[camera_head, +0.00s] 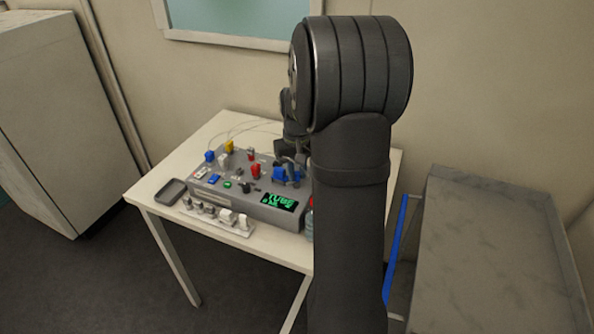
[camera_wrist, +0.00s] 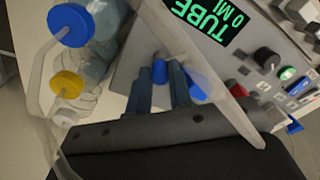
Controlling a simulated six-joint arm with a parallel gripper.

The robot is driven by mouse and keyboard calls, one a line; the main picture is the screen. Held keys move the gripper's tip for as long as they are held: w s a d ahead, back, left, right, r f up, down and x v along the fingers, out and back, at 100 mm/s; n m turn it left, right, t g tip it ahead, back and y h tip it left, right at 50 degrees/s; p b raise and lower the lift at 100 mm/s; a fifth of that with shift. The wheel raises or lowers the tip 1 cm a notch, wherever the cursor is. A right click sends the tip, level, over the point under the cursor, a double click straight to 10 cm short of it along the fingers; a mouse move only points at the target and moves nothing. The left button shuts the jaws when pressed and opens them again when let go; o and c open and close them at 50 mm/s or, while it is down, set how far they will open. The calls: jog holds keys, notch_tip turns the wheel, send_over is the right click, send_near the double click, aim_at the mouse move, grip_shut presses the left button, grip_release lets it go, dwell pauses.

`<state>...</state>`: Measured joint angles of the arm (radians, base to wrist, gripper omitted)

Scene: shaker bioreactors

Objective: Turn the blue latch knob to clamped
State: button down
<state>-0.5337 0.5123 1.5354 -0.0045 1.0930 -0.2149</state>
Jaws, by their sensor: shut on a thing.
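A blue latch knob (camera_wrist: 159,71) sits on the grey bioreactor panel, between the two dark fingers of my gripper (camera_wrist: 160,79) in the wrist view. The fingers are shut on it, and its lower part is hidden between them. A pale grey stub shows just beyond the knob. In the head view my gripper (camera_head: 290,163) is down at the right part of the panel, beside blue parts (camera_head: 280,173). My arm and fingers partly cover that area, so the knob's turned angle cannot be told.
The panel has a green "TUBE" display (camera_wrist: 214,22), a black dial (camera_wrist: 267,60) and several coloured buttons. Bottles with blue (camera_wrist: 71,25) and yellow (camera_wrist: 66,84) caps stand close by. A grey tray (camera_head: 171,191) and a white strip of parts (camera_head: 228,217) lie along the table's front.

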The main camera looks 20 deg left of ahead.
aim_at(296, 173)
jog(key=m, duration=0.5)
jog(key=shift+m, duration=2.6)
jog(key=c, duration=1.3)
grip_release()
notch_tip(296, 173, up, 17)
jog(key=shift+r, duration=0.2)
jog(key=shift+f, duration=0.1)
